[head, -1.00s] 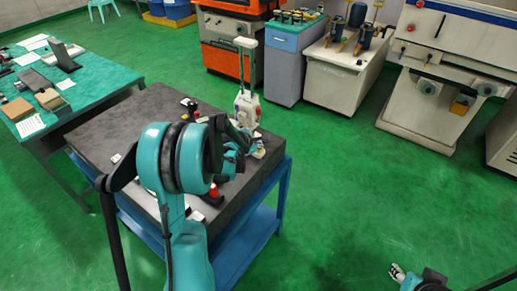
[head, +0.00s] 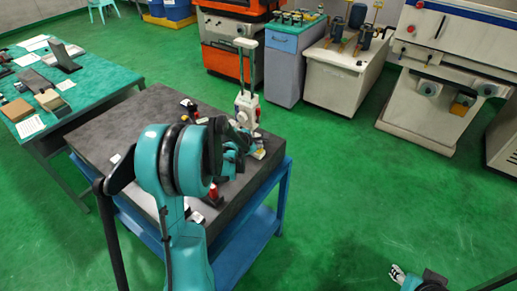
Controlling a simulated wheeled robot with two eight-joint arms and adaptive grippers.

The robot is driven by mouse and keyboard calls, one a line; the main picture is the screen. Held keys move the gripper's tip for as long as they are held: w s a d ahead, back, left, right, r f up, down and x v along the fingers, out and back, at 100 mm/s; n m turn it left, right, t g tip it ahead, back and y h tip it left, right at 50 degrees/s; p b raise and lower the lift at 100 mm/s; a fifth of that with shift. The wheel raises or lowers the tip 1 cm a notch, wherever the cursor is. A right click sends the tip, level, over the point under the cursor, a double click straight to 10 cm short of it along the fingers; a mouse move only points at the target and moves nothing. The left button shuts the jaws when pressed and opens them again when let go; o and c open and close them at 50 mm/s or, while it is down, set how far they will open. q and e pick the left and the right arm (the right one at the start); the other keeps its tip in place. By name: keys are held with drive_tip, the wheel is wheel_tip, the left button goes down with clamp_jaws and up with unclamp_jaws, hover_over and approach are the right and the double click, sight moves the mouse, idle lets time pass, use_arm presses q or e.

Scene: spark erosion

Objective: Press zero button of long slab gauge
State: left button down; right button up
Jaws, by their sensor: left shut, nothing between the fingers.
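A tall white gauge with two upright columns (head: 246,72) stands at the far right corner of the dark slab (head: 110,125). I cannot tell for sure that it is the long slab gauge, and its zero button is too small to make out. My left gripper (head: 246,146) is shut, low beside the foot of this gauge on its near side. Whether it touches the gauge is not clear. My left arm hides the middle of the slab. My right gripper (head: 397,272) is low at the right, over the green floor, far from the slab; its opening is unclear.
The slab rests on a blue stand (head: 262,232). A bench (head: 98,80) is at left. The floor to the right is clear.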

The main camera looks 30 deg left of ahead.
use_arm(q)
drive_tip(key=shift+r+p, duration=1.95)
drive_tip(key=shift+r, duration=1.1)
drive_tip(key=s+d+r+m+b, duration=0.2)
drive_tip(key=s+d+m+b, duration=0.2)
drive_tip(key=s+d+m, duration=0.35)
drive_tip(key=s+d+f+m+g+b, duration=0.1)
drive_tip(key=s+d+f+m+b, duration=0.1)
drive_tip(key=s+d+m, duration=0.5)
drive_tip(key=s+d+f+m+g+b, duration=0.1)
drive_tip(key=s+d+f+m+b, duration=0.2)
drive_tip(key=s+d+m, duration=0.4)
drive_tip(key=s+m, duration=0.5)
drive_tip(key=s, duration=0.1)
drive_tip(key=shift+s+m+b, duration=0.2)
drive_tip(key=shift+m+b, duration=0.15)
drive_tip(key=shift+b, duration=0.05)
